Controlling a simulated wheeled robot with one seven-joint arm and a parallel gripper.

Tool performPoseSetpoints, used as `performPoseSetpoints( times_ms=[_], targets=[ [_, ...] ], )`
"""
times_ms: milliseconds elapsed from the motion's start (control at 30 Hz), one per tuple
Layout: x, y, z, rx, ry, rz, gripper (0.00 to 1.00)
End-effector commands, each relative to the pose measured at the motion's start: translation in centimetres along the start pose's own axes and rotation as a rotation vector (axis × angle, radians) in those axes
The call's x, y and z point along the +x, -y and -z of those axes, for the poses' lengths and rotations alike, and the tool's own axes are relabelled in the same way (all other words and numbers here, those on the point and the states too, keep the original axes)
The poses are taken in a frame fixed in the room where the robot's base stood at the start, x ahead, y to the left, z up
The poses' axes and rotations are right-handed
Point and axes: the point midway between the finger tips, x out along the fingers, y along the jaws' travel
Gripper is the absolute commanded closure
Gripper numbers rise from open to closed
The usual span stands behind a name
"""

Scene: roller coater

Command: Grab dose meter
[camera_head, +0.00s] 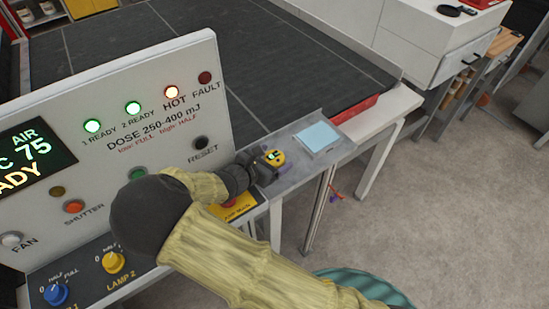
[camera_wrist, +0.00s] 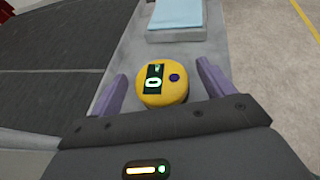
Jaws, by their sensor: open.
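The dose meter (camera_wrist: 176,92) is a round yellow device with a small dark display and a purple button. It sits on a narrow grey ledge (camera_wrist: 119,68) beside the dark belt. In the head view the dose meter (camera_head: 275,157) shows just past the end of my gripper (camera_head: 268,163). In the wrist view my gripper (camera_wrist: 160,95) is open, with one purple-grey finger on each side of the dose meter. The near lower edge of the meter is close to the gripper's palm.
A light blue pad in a pale tray (camera_head: 318,138) lies farther along the ledge. The control panel (camera_head: 150,120) with lamps and knobs stands at the left, close to my arm. The dark belt (camera_head: 240,60) runs behind. Open floor (camera_head: 450,190) is at the right.

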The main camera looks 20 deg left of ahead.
Motion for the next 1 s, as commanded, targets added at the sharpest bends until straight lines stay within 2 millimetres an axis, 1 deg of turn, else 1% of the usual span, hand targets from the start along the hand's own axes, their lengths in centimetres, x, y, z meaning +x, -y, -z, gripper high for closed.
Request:
performPoseSetpoints(
  times_ms=[33,100,167,667,700,767,800,933,1000],
  targets=[
    [0.59,0.06,-0.23,0.0,0.002,0.003,0.19],
    [1.13,0.03,-0.15,0.001,0.001,0.001,0.19],
    [1.31,0.0,-0.1,0.001,0.0,0.0,0.19],
    [1.28,0.01,-0.02,0.001,0.0,0.0,0.19],
    [1.28,0.01,-0.02,0.001,0.0,0.0,0.27],
    [1.28,0.01,-0.02,0.001,0.0,0.0,0.39],
    [1.28,0.01,-0.02,0.001,0.0,0.0,0.47],
    [1.28,0.01,-0.02,0.001,0.0,0.0,0.72],
    [1.28,0.0,-0.07,0.002,0.001,0.0,0.74]
  ],
)
